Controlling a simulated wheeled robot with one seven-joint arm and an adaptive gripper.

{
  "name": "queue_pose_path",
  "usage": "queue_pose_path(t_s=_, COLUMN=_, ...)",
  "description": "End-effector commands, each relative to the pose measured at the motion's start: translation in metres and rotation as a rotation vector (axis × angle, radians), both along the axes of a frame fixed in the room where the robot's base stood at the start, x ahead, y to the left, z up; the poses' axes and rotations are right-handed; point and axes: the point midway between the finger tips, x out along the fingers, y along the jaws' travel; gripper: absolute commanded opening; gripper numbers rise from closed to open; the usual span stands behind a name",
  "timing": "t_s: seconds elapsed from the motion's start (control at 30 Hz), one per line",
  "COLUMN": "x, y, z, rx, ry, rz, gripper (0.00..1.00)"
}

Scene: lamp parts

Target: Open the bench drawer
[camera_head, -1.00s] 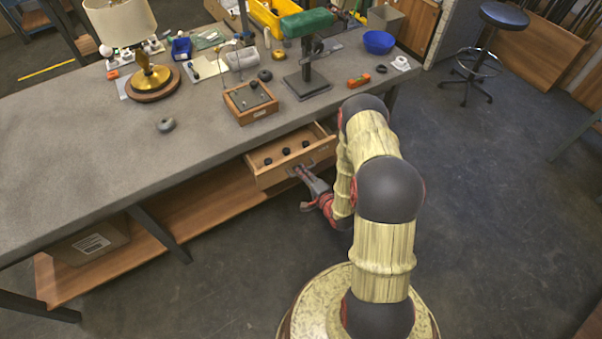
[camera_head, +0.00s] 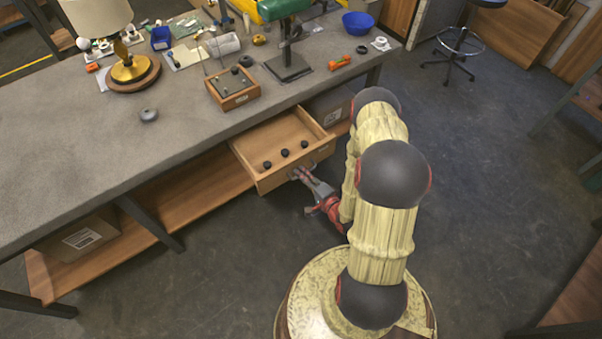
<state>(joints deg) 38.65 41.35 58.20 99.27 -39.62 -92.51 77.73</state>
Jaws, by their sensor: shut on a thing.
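The wooden bench drawer (camera_head: 289,132) juts well out from under the grey bench top (camera_head: 90,130). Several small black knobs lie inside it towards the front; one black knob (camera_head: 285,153) is near the middle. My gripper (camera_head: 297,174) is at the drawer's front face, shut on the drawer handle, which the fingers mostly hide. My arm reaches to it from the right.
On the bench top stand a brass lamp (camera_head: 131,68), a wooden box (camera_head: 233,90), a green-topped stand (camera_head: 288,62) and a blue bowl (camera_head: 357,23). A cardboard box (camera_head: 80,238) sits on the lower shelf. The floor in front is clear.

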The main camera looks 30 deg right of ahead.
Motion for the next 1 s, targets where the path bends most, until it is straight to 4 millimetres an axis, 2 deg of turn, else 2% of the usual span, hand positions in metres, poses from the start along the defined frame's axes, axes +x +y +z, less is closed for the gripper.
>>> queue_pose_path(t_s=0.1, x=-0.001, y=0.001, z=-0.002, rx=0.002, ry=0.004, rz=0.001, gripper=0.00)
queue_pose_path(t_s=0.13, x=-0.001, y=0.001, z=-0.002, rx=0.002, ry=0.004, rz=0.001, gripper=0.09)
queue_pose_path(t_s=0.4, x=0.000, y=0.000, z=-0.001, rx=0.001, ry=0.002, rz=0.000, gripper=0.23)
queue_pose_path(t_s=0.77, x=-0.004, y=-0.001, z=0.000, rx=0.000, ry=0.002, rz=-0.002, gripper=0.23)
queue_pose_path(t_s=1.0, x=-0.037, y=-0.003, z=0.007, rx=0.002, ry=0.003, rz=-0.006, gripper=0.23)
